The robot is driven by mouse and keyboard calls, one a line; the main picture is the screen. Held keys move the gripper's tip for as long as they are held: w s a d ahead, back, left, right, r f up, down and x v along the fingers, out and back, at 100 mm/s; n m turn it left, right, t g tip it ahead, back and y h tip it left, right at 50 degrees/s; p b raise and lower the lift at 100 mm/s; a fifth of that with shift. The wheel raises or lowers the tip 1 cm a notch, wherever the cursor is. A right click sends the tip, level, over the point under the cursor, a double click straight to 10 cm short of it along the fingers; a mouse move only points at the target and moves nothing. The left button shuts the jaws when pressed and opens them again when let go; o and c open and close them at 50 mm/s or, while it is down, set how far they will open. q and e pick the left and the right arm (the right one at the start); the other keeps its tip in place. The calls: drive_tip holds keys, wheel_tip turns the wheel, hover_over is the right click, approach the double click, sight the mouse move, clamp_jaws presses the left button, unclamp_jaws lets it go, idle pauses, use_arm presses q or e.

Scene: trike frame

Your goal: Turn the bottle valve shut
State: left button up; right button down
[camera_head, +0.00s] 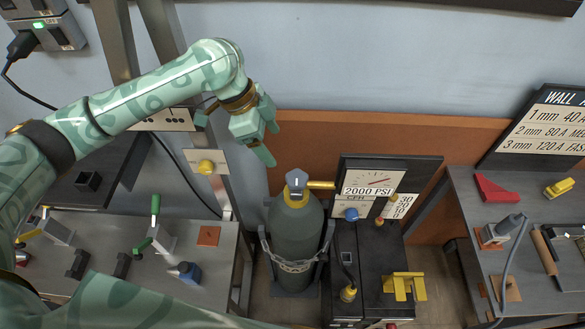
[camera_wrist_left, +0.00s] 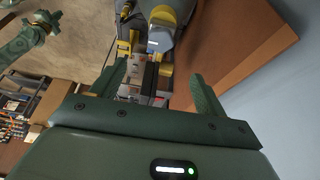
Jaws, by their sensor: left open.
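The gas bottle (camera_head: 296,235) stands upright, chained in a stand, in the middle of the head view. Its valve has a blue-grey knob (camera_head: 296,182) on a yellow collar, with a yellow outlet pointing right. My left gripper (camera_head: 266,135) is open and empty, above and slightly left of the valve, apart from it. In the left wrist view the left gripper (camera_wrist_left: 158,88) has its fingers spread, and the blue-grey knob (camera_wrist_left: 161,40) shows beyond them. What looks like my right gripper (camera_wrist_left: 45,22) is small at the upper left there; its jaw state is unclear.
A black welder with a pressure gauge panel (camera_head: 374,182) stands right of the bottle. A grey bench (camera_head: 130,285) with clamps is at left. Another bench (camera_head: 465,200) with tools is at right. An orange-brown wall panel (camera_head: 430,135) is behind the bottle.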

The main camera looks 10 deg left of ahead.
sight(295, 177)
use_arm(q)
drive_tip(key=b+x, duration=0.3)
drive_tip(key=x, duration=0.9)
drive_tip(key=shift+b, duration=0.4)
drive_tip(key=shift+d+f, duration=0.2)
drive_tip(key=shift+f, duration=0.35)
drive_tip(key=c, duration=1)
